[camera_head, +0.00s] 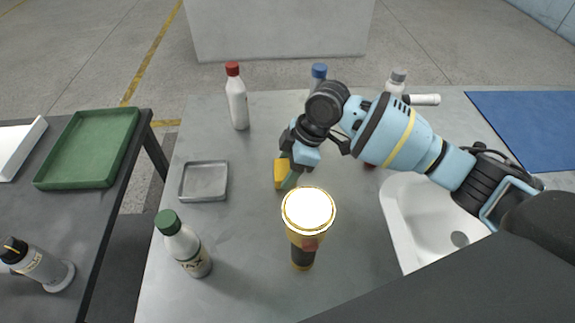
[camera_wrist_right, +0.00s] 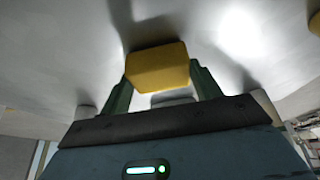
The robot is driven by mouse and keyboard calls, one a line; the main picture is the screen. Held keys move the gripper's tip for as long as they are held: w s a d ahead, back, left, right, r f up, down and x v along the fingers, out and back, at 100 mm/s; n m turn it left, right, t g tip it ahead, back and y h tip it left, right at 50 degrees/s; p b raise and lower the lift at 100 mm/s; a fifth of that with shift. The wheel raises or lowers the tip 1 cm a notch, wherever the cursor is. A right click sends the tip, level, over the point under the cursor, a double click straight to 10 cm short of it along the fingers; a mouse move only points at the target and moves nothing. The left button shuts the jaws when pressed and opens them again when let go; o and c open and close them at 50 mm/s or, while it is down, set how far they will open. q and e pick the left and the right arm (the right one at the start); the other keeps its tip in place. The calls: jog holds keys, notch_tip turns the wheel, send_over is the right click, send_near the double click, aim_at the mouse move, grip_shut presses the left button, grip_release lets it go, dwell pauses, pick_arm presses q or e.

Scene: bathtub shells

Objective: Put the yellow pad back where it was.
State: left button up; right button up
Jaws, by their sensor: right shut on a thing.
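The yellow pad (camera_head: 280,174) is between the fingers of my right gripper (camera_head: 290,178), near the middle of the grey table. In the right wrist view the pad (camera_wrist_right: 157,67) sits between the two green fingertips (camera_wrist_right: 160,80), which close on it from both sides. The gripper hides part of the pad in the head view. Whether the pad touches the table or hangs just above it I cannot tell. My left gripper is not in view.
A grey tray (camera_head: 182,184) lies left of the pad. A lit torch (camera_head: 303,245) stands in front, beside a green-capped bottle (camera_head: 187,250). A red-capped bottle (camera_head: 237,103) and a blue-capped bottle (camera_head: 318,77) stand behind. A white basin (camera_head: 405,220) is at right.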

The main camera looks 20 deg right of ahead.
jog(key=shift+f, duration=0.15)
jog(key=o, duration=0.9)
jog(key=p+v, duration=0.1)
jog(key=v, duration=1.1)
